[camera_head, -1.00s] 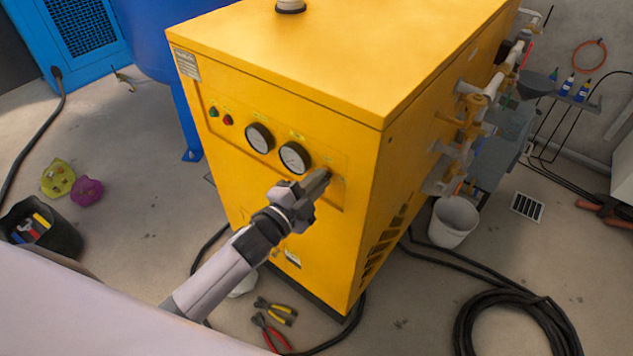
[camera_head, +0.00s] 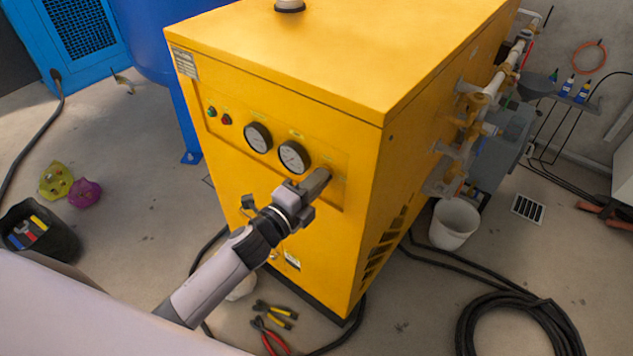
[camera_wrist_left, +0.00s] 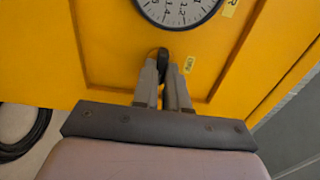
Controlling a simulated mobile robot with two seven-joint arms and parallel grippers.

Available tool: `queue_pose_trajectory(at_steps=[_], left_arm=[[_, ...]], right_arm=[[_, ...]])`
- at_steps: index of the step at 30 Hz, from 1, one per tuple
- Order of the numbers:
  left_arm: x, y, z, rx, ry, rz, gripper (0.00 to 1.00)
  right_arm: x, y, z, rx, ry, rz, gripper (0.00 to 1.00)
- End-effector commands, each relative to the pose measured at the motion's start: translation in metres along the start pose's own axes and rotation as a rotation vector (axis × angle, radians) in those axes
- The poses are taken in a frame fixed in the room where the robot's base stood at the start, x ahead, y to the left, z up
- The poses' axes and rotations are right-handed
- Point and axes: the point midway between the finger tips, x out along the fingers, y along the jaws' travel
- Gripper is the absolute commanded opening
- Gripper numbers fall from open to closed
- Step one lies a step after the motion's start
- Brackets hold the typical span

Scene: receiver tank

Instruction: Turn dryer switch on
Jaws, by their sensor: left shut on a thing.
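The yellow dryer cabinet (camera_head: 300,75) stands in the middle of the head view. Its front panel has two round gauges, a green and a red light. My left gripper (camera_head: 325,180) reaches the panel's right end, below and right of the right gauge (camera_head: 294,157). In the left wrist view my left gripper (camera_wrist_left: 167,75) is shut on the black dryer switch (camera_wrist_left: 162,57), just under a gauge (camera_wrist_left: 178,8). In the head view the fingers hide the switch. My right gripper is in neither view.
Pipes and valves (camera_head: 470,125) run along the cabinet's right side. A white bucket (camera_head: 454,222) and coiled black hose (camera_head: 520,325) are on the floor at right. Pliers (camera_head: 272,325) lie in front. A dark bin (camera_head: 40,232) stands at left.

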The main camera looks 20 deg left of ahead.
Motion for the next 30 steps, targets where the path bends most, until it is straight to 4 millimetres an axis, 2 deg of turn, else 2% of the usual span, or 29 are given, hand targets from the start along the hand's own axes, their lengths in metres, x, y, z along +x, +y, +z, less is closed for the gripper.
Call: queue_pose_trajectory(at_steps=[10,11,12,13,23,30], left_arm=[[0.000,0.001,0.000,0.009,0.000,0.001,0.00],[0.000,0.001,0.000,0.009,0.000,0.001,0.22],[0.000,0.001,0.000,0.008,0.000,0.001,0.35],[0.000,0.001,0.000,0.008,0.000,0.001,0.38],[-0.003,0.001,0.000,0.005,0.000,0.002,0.38],[-0.029,0.002,0.000,0.005,0.001,0.004,0.38]], right_arm=[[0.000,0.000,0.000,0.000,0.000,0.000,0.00],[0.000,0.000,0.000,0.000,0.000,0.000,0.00],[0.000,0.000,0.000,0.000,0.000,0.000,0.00],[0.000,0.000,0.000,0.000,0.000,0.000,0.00],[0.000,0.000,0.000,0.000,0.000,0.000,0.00],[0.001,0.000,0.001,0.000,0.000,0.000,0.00]])
